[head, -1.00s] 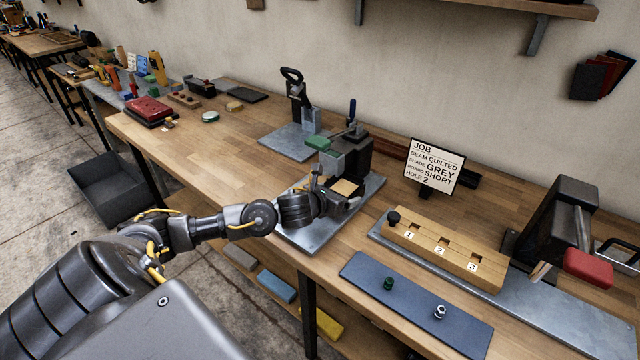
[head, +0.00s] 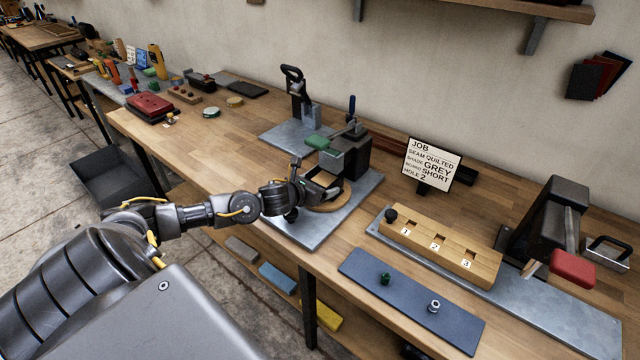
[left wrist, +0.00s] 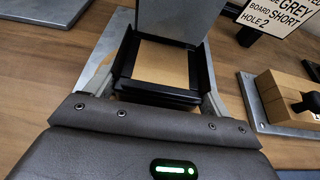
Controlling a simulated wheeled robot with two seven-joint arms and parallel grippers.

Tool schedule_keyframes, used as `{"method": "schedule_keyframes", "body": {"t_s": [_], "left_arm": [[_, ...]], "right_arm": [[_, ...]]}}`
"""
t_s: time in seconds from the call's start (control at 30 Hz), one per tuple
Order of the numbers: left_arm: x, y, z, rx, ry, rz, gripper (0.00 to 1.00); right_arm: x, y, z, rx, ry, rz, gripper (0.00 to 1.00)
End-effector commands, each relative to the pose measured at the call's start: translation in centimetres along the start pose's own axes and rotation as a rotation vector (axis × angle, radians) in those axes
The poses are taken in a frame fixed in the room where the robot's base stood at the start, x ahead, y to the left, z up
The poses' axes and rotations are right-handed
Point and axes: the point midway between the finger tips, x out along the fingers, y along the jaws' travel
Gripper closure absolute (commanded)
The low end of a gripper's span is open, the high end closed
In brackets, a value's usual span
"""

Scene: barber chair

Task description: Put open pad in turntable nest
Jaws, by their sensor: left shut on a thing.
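My left gripper (head: 312,188) is shut on the open pad, a dark shallow frame with a tan board inside. In the left wrist view the pad (left wrist: 166,65) lies between the two fingers, board face showing. In the head view the pad is largely hidden by the gripper. The turntable (head: 335,203), a round wooden disc on a grey metal plate (head: 310,232), shows just under and beside the gripper. I cannot tell whether the pad touches it, and its nest is hidden. The press with a grey block (head: 345,158) and green top stands directly behind. My right gripper is not seen.
The job sign (head: 434,163) stands right of the press. A wooden block with numbered holes (head: 440,245) and a blue mat (head: 412,300) with two small knobs lie to the right. A lever tool (head: 293,95) stands behind left.

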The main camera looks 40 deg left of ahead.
Motion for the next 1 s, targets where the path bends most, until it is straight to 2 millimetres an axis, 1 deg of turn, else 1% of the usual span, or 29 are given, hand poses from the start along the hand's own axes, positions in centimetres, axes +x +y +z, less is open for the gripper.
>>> {"method": "schedule_keyframes", "body": {"t_s": [0.03, 0.13, 0.17, 0.37, 0.47, 0.57, 0.9, 1.0], "left_arm": [[0.0, 0.0, 0.0, 0.000, -0.001, -0.001, 0.16], [0.0, -0.1, 0.1, 0.000, -0.001, -0.001, 0.03], [0.0, -0.1, 0.1, 0.000, -0.001, -0.001, 0.00], [0.0, 0.0, 0.1, 0.000, -0.001, -0.001, 0.00], [-0.5, 0.1, 0.0, 0.002, -0.001, 0.000, 0.00], [-1.7, 0.1, -0.1, 0.004, -0.001, 0.000, 0.00], [-8.8, -0.1, -0.3, 0.005, 0.003, -0.003, 0.00], [-10.2, 0.0, -0.3, 0.005, 0.003, -0.001, 0.00]], "right_arm": [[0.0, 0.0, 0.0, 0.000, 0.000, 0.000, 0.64], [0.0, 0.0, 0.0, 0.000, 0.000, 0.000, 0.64], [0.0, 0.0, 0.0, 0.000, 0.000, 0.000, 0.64], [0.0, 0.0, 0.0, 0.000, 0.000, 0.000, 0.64], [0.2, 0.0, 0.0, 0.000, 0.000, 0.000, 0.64], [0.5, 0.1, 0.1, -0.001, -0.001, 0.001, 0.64], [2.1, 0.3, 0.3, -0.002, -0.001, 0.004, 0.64], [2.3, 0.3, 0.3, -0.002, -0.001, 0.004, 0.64]]}}
